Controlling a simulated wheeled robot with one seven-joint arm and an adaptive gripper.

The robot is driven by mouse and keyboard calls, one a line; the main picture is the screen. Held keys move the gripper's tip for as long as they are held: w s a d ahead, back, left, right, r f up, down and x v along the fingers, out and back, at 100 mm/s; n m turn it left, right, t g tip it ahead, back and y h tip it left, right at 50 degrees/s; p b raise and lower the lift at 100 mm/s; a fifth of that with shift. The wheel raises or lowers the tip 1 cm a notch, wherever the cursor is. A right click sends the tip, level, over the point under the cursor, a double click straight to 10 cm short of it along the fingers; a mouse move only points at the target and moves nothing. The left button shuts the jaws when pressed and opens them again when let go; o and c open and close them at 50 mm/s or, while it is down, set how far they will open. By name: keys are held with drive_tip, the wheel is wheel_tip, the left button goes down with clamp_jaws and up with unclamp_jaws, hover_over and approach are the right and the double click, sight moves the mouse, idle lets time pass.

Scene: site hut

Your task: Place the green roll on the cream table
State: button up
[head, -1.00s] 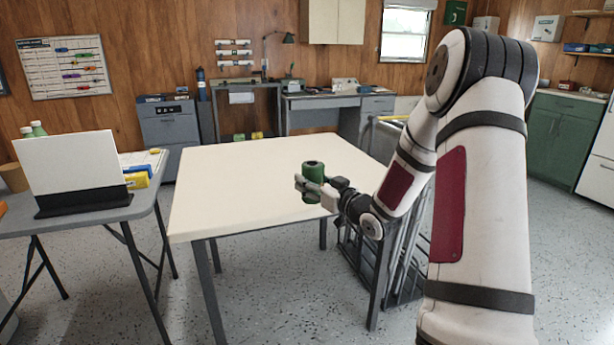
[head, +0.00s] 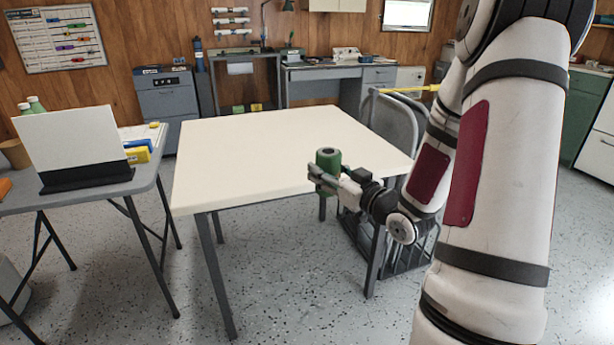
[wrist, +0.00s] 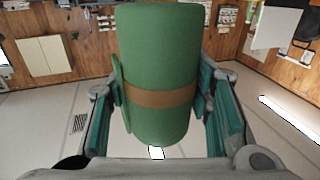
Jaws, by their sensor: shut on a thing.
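The green roll (head: 328,159) is held upright in my gripper (head: 325,178). In the wrist view the green roll (wrist: 158,50) has a brown band around it and sits between the two fingers of my gripper (wrist: 160,100). The cream table (head: 270,150) is bare. In the head view the roll overlaps the table's front right edge. I cannot tell whether it is over the top or just in front of the edge, and no contact with the table shows.
A grey folding table (head: 95,195) on the left carries a white board (head: 70,148) and several small items. Grey folding chairs (head: 390,115) stand by the cream table's right side, with a dark rack (head: 405,255) below. A desk (head: 335,82) is at the back.

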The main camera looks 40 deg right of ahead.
drive_tip(key=w+d+b, duration=0.1)
drive_tip(key=w, duration=0.3)
drive_tip(key=w+d+f+b, duration=0.1)
drive_tip(key=w, duration=0.4)
drive_tip(key=w+d, duration=0.2)
drive_tip(key=w, duration=0.3)
drive_tip(key=shift+w+f+b, duration=0.1)
drive_tip(key=shift+f+b, duration=0.1)
drive_tip(key=shift+b, duration=0.2)
drive_tip(key=f, duration=0.1)
drive_tip(key=w+f+b, duration=0.1)
drive_tip(key=shift+w+d+f+b, duration=0.15)
drive_tip(key=shift+d+f+b, duration=0.05)
drive_tip(key=shift+f+b, duration=0.15)
drive_tip(key=shift+f, duration=0.2)
drive_tip(key=shift+f, duration=0.15)
drive_tip(key=shift+f, duration=0.15)
drive_tip(key=o, duration=1.3)
drive_tip(key=shift+o, duration=0.2)
